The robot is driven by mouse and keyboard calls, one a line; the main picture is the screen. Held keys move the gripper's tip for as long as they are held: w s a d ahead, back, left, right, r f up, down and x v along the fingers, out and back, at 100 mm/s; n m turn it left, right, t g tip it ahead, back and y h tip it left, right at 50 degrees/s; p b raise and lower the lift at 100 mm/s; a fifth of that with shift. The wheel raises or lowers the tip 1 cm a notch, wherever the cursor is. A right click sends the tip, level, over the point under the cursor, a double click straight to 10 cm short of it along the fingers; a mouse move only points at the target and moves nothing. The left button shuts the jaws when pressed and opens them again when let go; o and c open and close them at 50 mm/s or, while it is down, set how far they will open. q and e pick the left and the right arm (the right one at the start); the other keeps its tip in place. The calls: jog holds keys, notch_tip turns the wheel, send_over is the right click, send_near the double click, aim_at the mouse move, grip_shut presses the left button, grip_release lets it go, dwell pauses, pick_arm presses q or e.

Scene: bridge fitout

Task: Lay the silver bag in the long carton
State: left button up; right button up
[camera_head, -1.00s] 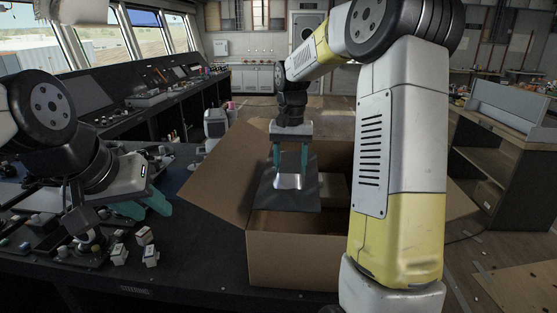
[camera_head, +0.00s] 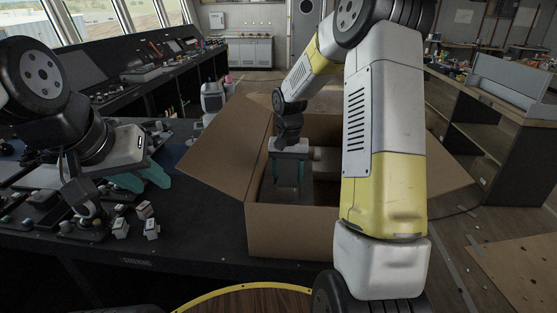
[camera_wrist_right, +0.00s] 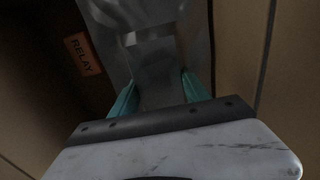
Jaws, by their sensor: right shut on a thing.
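The open brown carton (camera_head: 290,236) stands at the centre of the head view, its side flaps spread outward. My right gripper (camera_head: 287,178) reaches down inside it, with teal fingers shut on the silver bag (camera_head: 286,192). The bag hangs below the fingers, looking dark grey in the shade; its lower end is hidden by the front wall. In the right wrist view the bag (camera_wrist_right: 145,50) lies between and beyond the fingertips (camera_wrist_right: 158,88), close to the carton wall. I cannot tell whether it touches the floor. My left gripper (camera_head: 142,178) is open and empty above the console.
A light brown item (camera_head: 318,156) shows inside the carton, right of my right gripper. An orange RELAY label (camera_wrist_right: 83,54) shows left of the bag in the wrist view. Small switch blocks (camera_head: 150,230) sit on the console (camera_head: 190,245). A shelf unit (camera_head: 490,150) stands at right.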

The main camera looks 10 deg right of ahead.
notch_tip(320, 180, down, 10)
jog(key=shift+f, duration=0.1)
dwell(0.4)
jog(key=o, duration=2.2)
notch_tip(320, 180, up, 19)
jog(key=shift+r, duration=0.15)
notch_tip(320, 180, up, 8)
jog(key=shift+f, duration=0.1)
